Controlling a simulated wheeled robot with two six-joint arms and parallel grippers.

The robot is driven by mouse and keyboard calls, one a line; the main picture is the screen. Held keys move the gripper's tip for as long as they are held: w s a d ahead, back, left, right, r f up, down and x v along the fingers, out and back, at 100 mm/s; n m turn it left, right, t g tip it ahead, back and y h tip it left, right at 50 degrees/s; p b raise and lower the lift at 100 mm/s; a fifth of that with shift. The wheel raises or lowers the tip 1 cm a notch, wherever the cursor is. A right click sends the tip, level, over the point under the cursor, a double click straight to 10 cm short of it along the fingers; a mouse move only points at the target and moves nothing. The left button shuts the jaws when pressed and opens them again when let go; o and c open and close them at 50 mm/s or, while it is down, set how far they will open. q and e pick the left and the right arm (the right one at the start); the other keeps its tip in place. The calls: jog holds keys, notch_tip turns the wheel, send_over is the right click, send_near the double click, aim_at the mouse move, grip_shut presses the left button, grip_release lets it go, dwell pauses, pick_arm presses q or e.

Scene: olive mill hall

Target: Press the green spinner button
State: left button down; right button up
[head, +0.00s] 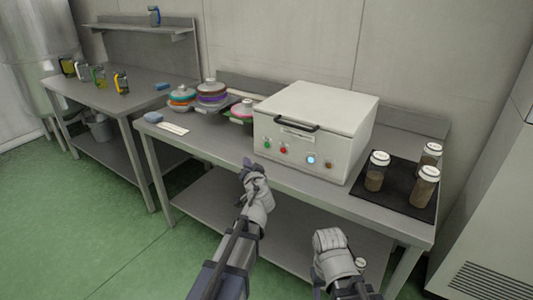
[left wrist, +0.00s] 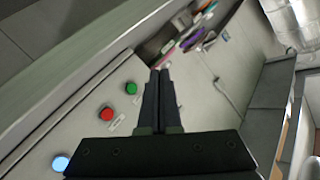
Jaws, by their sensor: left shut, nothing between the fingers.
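A white spinner box (head: 302,130) with a black lid handle stands on the steel table. Its front has a green button (head: 267,145) at the left, then a red button (head: 283,150), a lit blue one (head: 311,160) and a brownish one (head: 328,163). My left gripper (head: 248,166) is shut and empty, in front of and slightly below the box's left end. In the left wrist view the green button (left wrist: 131,88) lies just left of the shut fingers (left wrist: 160,72), visibly apart. My right arm's pale wrist shows low in the head view; its fingers are hidden.
Stacked coloured discs (head: 211,95) stand left of the box. A black mat (head: 405,192) with lidded jars (head: 376,171) lies to its right. A second table (head: 120,90) with small jugs is further left. The floor in front is clear.

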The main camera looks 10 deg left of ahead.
aim_at(267, 145)
pick_arm(q)
jog(key=shift+w, duration=0.1)
jog(key=shift+w, duration=0.1)
dwell(0.3)
jog(key=shift+w+d, duration=0.5)
jog(key=shift+w, duration=0.85)
jog(key=shift+w+d, duration=0.55)
jog(key=shift+w, duration=0.8)
jog(key=shift+w+d, duration=0.5)
jog(key=shift+w, duration=0.85)
jog(key=shift+w+d, duration=0.1)
jog(key=shift+w, duration=0.3)
jog(key=shift+w+d, duration=0.15)
jog(key=shift+w, duration=0.2)
jog(key=shift+s, duration=0.15)
jog(key=shift+s+a, duration=0.25)
jog(key=shift+s, duration=0.35)
jog(key=shift+s, duration=0.1)
